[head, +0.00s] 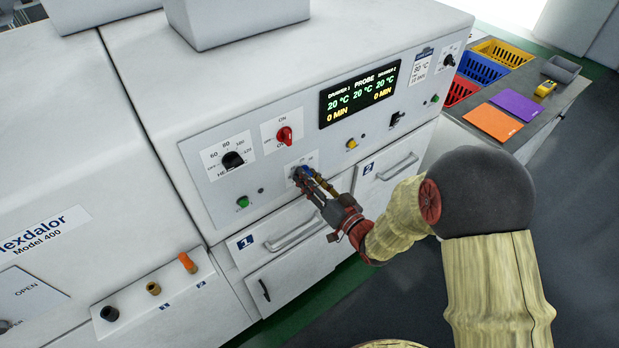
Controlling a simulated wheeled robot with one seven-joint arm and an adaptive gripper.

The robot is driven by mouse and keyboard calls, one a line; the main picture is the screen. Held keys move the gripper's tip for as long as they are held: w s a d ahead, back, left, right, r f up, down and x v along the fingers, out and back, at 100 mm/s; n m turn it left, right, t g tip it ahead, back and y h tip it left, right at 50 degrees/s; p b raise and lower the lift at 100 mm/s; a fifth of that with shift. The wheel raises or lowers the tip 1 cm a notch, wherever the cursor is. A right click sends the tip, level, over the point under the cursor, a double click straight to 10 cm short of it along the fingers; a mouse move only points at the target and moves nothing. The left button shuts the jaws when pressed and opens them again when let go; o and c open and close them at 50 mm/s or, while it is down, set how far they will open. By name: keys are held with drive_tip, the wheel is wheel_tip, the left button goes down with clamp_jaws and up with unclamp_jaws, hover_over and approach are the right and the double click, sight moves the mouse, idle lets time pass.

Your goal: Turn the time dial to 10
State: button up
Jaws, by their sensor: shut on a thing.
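My gripper (302,178) reaches the white control panel (225,195) and is shut on a small dial below the red switch. The gripper hides most of this dial; only part of its pale label plate (308,158) shows, and its pointer and scale cannot be read. This seems to be the time dial.
A black temperature dial (233,160), a red on/off switch (284,135), a green button (243,202) and a yellow button (351,144) are close by. Drawer handles (298,233) stick out below. Coloured baskets (482,68) stand on a bench at the right.

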drive_tip(key=shift+m, duration=1.7)
drive_tip(key=o, duration=1.2)
drive_tip(key=shift+c, duration=0.2)
drive_tip(key=shift+d, duration=0.1)
drive_tip(key=v, duration=1.2)
drive_tip(key=shift+f, duration=0.1)
